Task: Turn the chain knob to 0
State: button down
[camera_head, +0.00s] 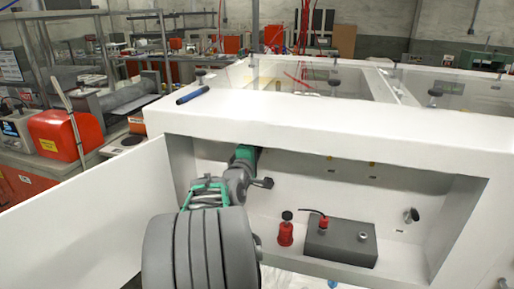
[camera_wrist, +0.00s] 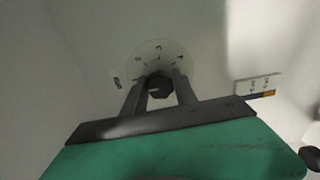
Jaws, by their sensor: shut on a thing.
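The dark chain knob (camera_wrist: 160,84) sits on a pale round dial (camera_wrist: 147,50) with small marks, on a white wall in the wrist view. The marks are too small to read, and I cannot tell which one the knob points to. My gripper (camera_wrist: 158,86) has its two dark fingers on either side of the knob, shut on it. In the head view my arm reaches into the recess of the white cabinet (camera_head: 330,115). The green body of my gripper shows at the recess's upper left; the fingertips, knob and dial are hidden there.
A grey box (camera_head: 341,243) and a red bottle-like thing (camera_head: 286,234) stand lower in the recess. A white panel (camera_head: 80,210) stands out at its left. A blue marker (camera_head: 192,95) lies on top. A small labelled plate (camera_wrist: 258,84) sits right of the dial.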

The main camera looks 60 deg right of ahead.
jog(key=c, duration=1)
grip_release()
jog(key=shift+a, duration=0.15)
jog(key=s+a, duration=0.1)
jog(key=a, duration=0.6)
jog(key=shift+s+a, duration=0.15)
jog(key=shift+a, duration=0.1)
